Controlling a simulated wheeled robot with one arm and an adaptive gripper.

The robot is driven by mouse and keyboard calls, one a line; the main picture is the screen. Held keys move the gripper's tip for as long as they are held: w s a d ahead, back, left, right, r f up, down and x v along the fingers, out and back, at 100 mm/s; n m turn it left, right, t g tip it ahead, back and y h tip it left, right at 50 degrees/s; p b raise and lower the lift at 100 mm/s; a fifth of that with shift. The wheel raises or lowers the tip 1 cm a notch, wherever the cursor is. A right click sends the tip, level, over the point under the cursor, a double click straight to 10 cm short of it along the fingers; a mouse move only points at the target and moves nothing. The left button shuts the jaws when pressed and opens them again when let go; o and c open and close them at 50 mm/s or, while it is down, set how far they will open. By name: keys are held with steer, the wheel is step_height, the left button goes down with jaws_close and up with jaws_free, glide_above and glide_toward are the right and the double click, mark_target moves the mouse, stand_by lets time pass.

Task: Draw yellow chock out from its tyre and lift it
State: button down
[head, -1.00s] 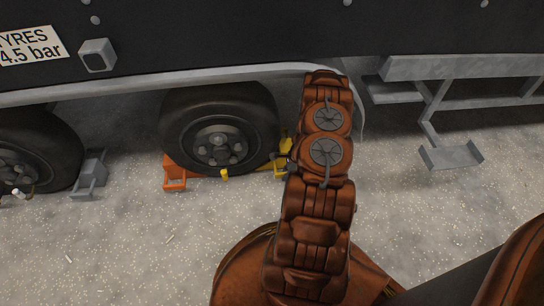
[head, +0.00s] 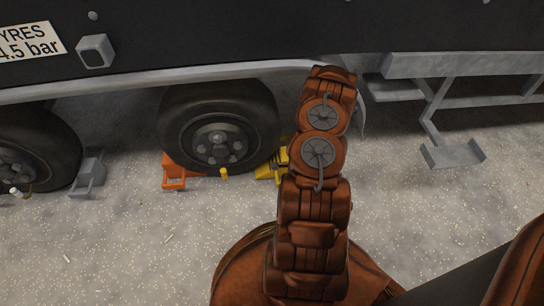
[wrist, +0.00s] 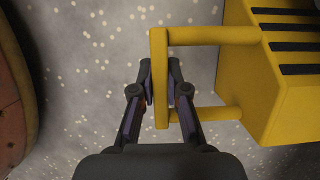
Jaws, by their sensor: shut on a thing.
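The yellow chock (head: 267,171) stands on the ground at the right foot of the middle tyre (head: 218,125), partly hidden by my arm. In the head view I cannot tell whether it touches the tyre. In the wrist view the chock's block (wrist: 285,75) has black ribs and lies at the right, with a yellow loop handle (wrist: 159,55) reaching left. My gripper (wrist: 162,88) is shut on the handle's cross bar, one finger on each side. In the head view the gripper is hidden behind my arm.
An orange chock (head: 174,172) sits at the tyre's left side. A grey chock (head: 88,175) stands by the left tyre (head: 35,150). A metal step (head: 452,154) hangs at the right. The dark trailer body (head: 230,30) overhangs the tyres. The speckled floor in front is mostly clear.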

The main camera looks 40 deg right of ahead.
steer(key=shift+s+a+b, duration=0.5)
steer(key=shift+s+a, duration=0.15)
steer(key=shift+s, duration=0.2)
steer(key=shift+s+a+b, duration=0.5)
steer(key=shift+s+a, duration=0.1)
steer(key=shift+s, duration=0.25)
steer(key=shift+s+a, duration=0.75)
steer(key=shift+s, duration=0.25)
steer(key=shift+s+a, duration=0.1)
